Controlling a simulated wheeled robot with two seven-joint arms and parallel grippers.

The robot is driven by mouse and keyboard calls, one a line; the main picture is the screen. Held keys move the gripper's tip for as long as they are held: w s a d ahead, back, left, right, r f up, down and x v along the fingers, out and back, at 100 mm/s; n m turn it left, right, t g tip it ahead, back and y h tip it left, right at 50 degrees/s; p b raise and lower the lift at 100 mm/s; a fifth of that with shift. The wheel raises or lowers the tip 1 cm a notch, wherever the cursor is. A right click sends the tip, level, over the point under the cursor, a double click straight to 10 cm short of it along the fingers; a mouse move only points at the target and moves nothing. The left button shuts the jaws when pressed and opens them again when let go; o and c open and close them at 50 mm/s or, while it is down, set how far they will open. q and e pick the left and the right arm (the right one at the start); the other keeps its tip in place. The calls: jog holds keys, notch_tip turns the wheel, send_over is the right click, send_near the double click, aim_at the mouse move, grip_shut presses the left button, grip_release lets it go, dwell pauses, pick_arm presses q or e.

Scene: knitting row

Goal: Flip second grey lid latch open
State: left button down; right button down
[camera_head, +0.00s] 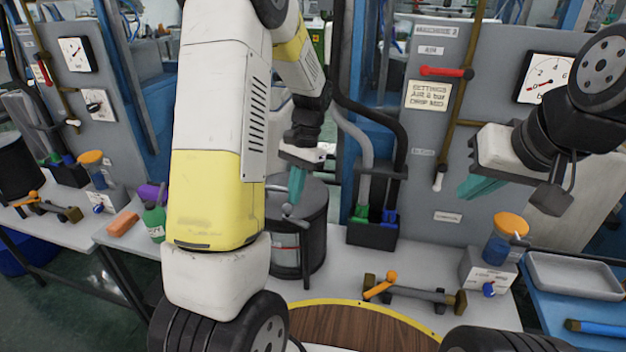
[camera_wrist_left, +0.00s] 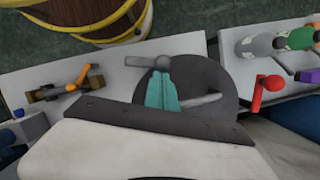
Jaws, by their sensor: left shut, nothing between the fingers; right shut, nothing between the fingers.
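A dark drum (camera_head: 312,240) with a grey lid (camera_head: 315,195) stands on the bench, partly hidden by my left arm. A grey latch bar with a round knob (camera_head: 287,210) shows at the lid's near edge. In the left wrist view the lid (camera_wrist_left: 222,88) is a dark grey disc, with a latch bar and knob (camera_wrist_left: 135,61) at its rim and another grey bar (camera_wrist_left: 205,103) across it. My left gripper (camera_head: 295,188) is shut, its teal fingertips over the lid close to the knob; contact cannot be told. My right gripper (camera_head: 478,187) is shut and empty, before the grey panel.
A clamp-like tool with an orange handle (camera_head: 415,293) lies on the bench right of the drum. A jar with an orange lid (camera_head: 508,235) and a grey tray (camera_head: 575,275) stand further right. A round wooden top (camera_head: 350,330) is in front.

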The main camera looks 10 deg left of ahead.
aim_at(283, 207)
pick_arm(q)
jog(key=n, duration=0.2)
jog(key=s+a+n+h, duration=0.1)
jog(key=s+n, duration=0.1)
jog(key=n, duration=0.1)
jog(key=shift+s+a+n+h, duration=0.15)
jog(key=shift+a+n+h, duration=0.15)
jog(key=shift+a, duration=0.05)
jog(key=n, duration=0.1)
jog(key=s+n, duration=0.1)
jog(key=shift+s+a+n+h, duration=0.1)
jog(key=shift+a+n+h, duration=0.1)
jog(key=shift+n+h, duration=0.1)
jog(key=shift+s+n+h, duration=0.4)
jog(key=shift+s+n, duration=0.25)
jog(key=shift+n, duration=0.65)
jog(key=shift+s, duration=0.1)
